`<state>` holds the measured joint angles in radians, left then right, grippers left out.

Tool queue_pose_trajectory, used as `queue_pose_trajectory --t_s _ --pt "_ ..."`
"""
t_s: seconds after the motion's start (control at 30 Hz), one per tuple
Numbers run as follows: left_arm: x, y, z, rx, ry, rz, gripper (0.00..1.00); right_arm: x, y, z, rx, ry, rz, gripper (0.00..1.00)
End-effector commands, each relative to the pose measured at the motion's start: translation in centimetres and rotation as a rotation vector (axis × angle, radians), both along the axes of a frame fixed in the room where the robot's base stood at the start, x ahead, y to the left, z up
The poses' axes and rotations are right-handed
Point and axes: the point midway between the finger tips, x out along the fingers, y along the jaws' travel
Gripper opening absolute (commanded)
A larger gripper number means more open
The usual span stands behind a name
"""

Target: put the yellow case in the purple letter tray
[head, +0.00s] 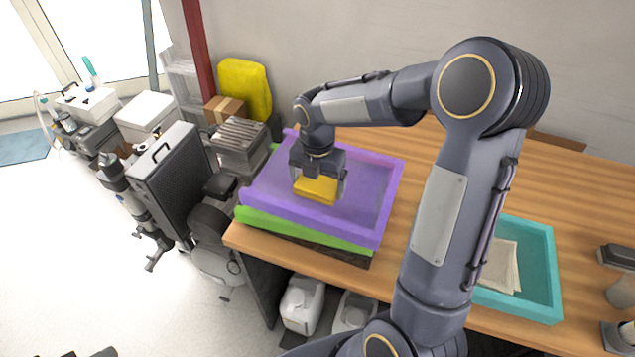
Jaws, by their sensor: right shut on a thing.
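The yellow case (316,189) is between the fingers of my right gripper (318,184), over the left-middle part of the purple letter tray (372,214). The gripper is shut on the case and points down into the tray. I cannot tell whether the case touches the tray's floor. The purple tray sits on top of a green tray (300,231) on the wooden table. My right arm hides part of the table to the right of the trays. My left gripper is not in view.
A teal tray (540,300) with papers (500,266) lies on the table at the right, partly behind my arm. Dark items stand at the far right edge. Dental compressors and a black case (168,180) stand on the floor left of the table. White jugs (302,303) are below it.

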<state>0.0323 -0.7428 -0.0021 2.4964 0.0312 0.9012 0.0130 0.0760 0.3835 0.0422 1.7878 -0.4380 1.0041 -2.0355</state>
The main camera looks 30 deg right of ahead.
Motion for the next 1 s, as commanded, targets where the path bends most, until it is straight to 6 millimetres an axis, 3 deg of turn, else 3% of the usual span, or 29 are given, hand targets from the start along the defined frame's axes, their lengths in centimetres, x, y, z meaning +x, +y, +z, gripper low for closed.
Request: queue_pose_trajectory --t_s 0.47,0.5,0.53,0.8,1.0 --pt "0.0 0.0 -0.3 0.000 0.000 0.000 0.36 0.0 0.0 -1.3 0.001 -0.002 0.000 0.67" --pt "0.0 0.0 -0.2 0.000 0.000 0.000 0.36 0.0 0.0 -1.2 0.000 -0.002 0.000 0.94" --pt "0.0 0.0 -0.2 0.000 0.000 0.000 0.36 0.0 0.0 -1.2 0.001 -0.002 0.000 0.98" --pt "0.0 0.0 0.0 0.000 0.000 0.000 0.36 0.0 0.0 -0.9 0.000 -0.002 0.000 1.00" --pt "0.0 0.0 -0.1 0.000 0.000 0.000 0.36 0.1 0.0 1.4 0.001 -0.007 -0.001 1.00"
